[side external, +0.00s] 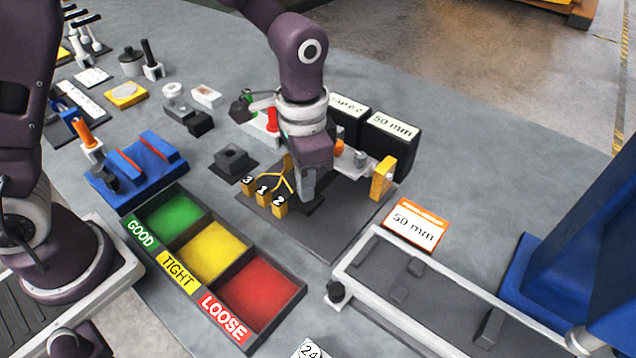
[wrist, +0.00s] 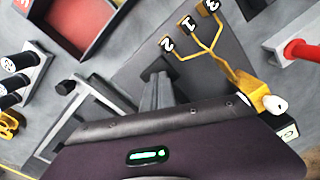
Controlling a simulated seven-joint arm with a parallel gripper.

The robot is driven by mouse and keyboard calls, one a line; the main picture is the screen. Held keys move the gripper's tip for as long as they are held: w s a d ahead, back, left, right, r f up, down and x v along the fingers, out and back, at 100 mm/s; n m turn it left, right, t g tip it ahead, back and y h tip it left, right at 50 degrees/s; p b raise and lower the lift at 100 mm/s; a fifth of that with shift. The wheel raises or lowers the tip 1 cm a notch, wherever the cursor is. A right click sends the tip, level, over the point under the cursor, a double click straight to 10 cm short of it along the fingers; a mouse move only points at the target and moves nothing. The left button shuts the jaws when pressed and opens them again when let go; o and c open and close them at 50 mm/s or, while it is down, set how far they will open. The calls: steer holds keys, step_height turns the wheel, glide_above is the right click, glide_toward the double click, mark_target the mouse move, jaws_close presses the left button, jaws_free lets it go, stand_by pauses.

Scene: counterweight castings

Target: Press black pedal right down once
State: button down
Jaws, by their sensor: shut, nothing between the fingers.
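My gripper (side external: 306,197) points down over the dark base plate (side external: 262,218), with its fingers together and nothing seen between them. In the wrist view my gripper (wrist: 157,76) also shows as closed grey fingers. The black pedal (side external: 318,205) appears to be the dark flat piece at the fingertips, on the plate. It shows as a dark patch by the fingertips in the wrist view (wrist: 152,68). The fingers partly hide it, and I cannot tell whether they touch it or how far down it is.
Yellow tabs numbered 3, 1 and 2 (side external: 263,198) stand left of my gripper, joined to a yellow forked piece. The GOOD, TIGHT, LOOSE tray (side external: 296,300) is in front left; a conveyor-like track (side external: 400,290) is at right.

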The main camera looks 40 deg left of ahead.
steer(key=shift+f, duration=1.25)
steer(key=shift+r, duration=4.55)
steer(key=s+a+r+n+t, duration=0.2)
steer(key=s+a+r, duration=0.4)
steer(key=r, duration=0.2)
steer(key=s+a+r+n+t, duration=0.2)
steer(key=s+a, duration=0.4)
steer(key=s, duration=0.6)
steer(key=shift+a+n+t, duration=0.2)
steer(key=shift+n+t, duration=0.6)
steer(key=shift+n, duration=0.2)
